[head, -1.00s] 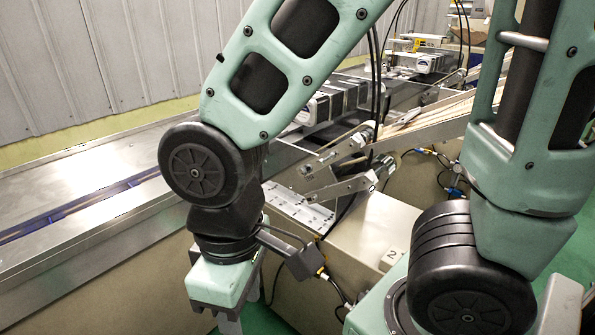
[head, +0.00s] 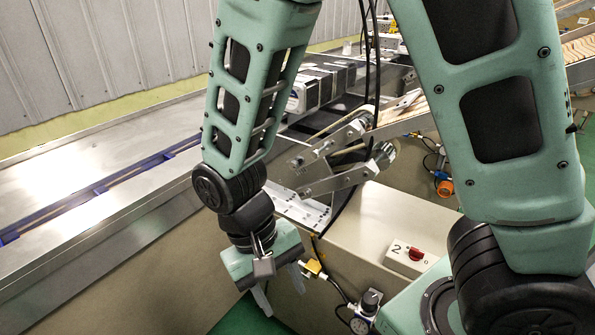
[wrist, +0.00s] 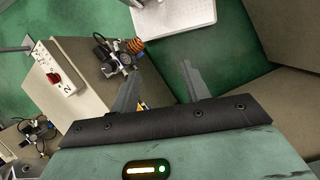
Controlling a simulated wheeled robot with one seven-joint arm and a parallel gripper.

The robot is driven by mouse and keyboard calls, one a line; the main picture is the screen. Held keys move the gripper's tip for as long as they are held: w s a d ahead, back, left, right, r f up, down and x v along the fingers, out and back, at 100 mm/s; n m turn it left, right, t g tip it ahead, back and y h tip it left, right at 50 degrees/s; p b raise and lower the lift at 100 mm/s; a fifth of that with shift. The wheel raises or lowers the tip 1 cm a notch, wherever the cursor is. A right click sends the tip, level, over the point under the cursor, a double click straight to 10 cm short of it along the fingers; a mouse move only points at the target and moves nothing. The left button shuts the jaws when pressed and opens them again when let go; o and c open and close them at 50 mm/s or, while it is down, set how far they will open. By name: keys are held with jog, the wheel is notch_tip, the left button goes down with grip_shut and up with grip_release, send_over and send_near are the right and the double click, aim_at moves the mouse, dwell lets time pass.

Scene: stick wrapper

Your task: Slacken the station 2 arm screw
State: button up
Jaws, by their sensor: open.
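Station 2 is marked by a "2" on a small box with a red switch (head: 415,254), on a beige cabinet (head: 375,225). Above it, metal arms (head: 340,183) reach out beside the conveyor, with a round metal knob-like part (head: 384,154) at their right end. I cannot tell for sure which part is the arm screw. My gripper (head: 280,288) is open and empty, pointing down in front of the cabinet, lower and to the left of those metal arms. In the wrist view my gripper (wrist: 160,78) has its fingers apart over the green floor; the metal arms are not in view there.
A pressure regulator with a gauge (head: 364,312) and cables stand at the cabinet's front; they also show in the wrist view (wrist: 118,60). Black cables hang before the metal arms. A steel conveyor (head: 100,225) runs along the left. Wooden sticks (head: 402,118) lie behind.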

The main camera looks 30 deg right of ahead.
jog(key=w+d+f+m+g+h+b, duration=0.1)
jog(key=w+d+f+m+h+b, duration=0.35)
jog(key=d+f, duration=0.45)
jog(key=m+t+h+b, duration=0.4)
jog(key=m+t+h, duration=0.7)
jog(key=m, duration=0.1)
send_near(292, 167)
jog(key=p+x, duration=0.4)
jog(key=x, duration=0.2)
jog(key=shift+w+d+r, duration=0.1)
jog(key=shift+d+r, duration=0.05)
jog(key=shift+d, duration=0.2)
jog(key=shift+w+d+p, duration=0.3)
jog(key=shift+d, duration=0.35)
jog(key=shift+c, duration=0.3)
jog(key=c, duration=0.9)
